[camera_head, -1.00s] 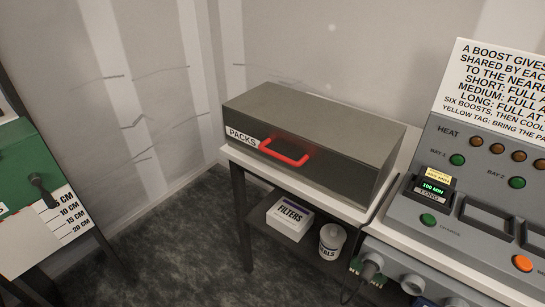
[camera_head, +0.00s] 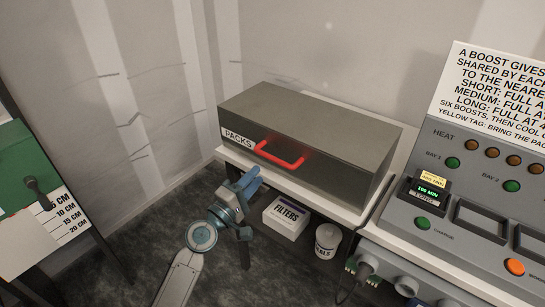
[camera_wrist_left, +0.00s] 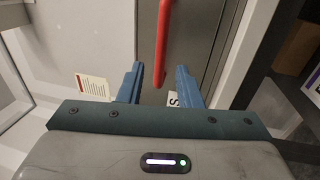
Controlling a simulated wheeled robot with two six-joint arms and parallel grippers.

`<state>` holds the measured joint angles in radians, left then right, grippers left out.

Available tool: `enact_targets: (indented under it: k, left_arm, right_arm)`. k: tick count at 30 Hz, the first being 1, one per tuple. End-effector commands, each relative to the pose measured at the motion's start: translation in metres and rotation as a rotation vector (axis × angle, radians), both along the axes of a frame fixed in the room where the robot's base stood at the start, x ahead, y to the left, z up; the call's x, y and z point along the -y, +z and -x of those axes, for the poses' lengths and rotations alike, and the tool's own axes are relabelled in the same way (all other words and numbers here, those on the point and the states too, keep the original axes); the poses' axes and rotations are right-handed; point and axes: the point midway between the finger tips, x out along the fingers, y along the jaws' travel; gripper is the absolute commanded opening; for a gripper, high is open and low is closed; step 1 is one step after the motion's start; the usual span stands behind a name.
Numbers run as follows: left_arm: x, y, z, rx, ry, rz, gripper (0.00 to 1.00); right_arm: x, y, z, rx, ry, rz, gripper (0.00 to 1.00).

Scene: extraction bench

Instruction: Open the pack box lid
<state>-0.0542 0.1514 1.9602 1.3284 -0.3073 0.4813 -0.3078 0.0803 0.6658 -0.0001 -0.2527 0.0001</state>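The pack box (camera_head: 310,130) is a dark grey-brown box marked PACKS, and its lid (camera_head: 320,115) is shut. A red handle (camera_head: 280,158) sticks out from its front. My left gripper (camera_head: 250,178) is just below and left of the handle, in front of the box. In the left wrist view, the gripper (camera_wrist_left: 158,84) is open, its two blue fingers apart. The red handle (camera_wrist_left: 163,45) shows between and beyond the fingertips, its near end close to the left finger. I cannot tell whether they touch. My right gripper is not in view.
The box stands on a white table (camera_head: 228,152). A shelf below holds a FILTERS box (camera_head: 286,218) and a white tub (camera_head: 327,240). A grey charging console (camera_head: 470,200) stands at the right. A green device (camera_head: 25,165) is at the left.

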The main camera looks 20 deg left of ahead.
Motion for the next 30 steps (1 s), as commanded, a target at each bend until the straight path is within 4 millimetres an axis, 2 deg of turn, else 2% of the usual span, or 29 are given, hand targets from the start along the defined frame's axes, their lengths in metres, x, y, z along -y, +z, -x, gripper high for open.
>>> enact_targets:
  k: [1, 6, 12, 18, 25, 26, 30]
  left_arm:
    - [0.004, 0.006, -0.01, 0.001, -0.001, 0.003, 0.32]
    - [0.015, 0.012, -0.041, 0.001, 0.001, 0.001, 0.32]
    - [0.025, 0.016, -0.068, 0.0, 0.0, 0.0, 0.32]
    - [0.029, 0.017, -0.079, 0.0, 0.0, -0.002, 0.32]
    - [0.029, 0.016, -0.079, -0.001, 0.001, -0.003, 0.32]
    - [0.029, 0.016, -0.079, -0.001, 0.001, -0.003, 0.3]
    - [0.029, 0.016, -0.079, -0.001, 0.001, -0.003, 0.02]
  right_arm:
    - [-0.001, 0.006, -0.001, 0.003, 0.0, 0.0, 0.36]
    - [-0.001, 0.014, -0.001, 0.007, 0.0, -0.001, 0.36]
    - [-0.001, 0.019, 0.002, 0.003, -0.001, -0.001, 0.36]
    - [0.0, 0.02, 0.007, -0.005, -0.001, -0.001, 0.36]
    - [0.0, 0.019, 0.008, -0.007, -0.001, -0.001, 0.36]
    - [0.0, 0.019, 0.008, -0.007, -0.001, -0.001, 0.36]
    - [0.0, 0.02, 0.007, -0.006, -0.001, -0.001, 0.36]
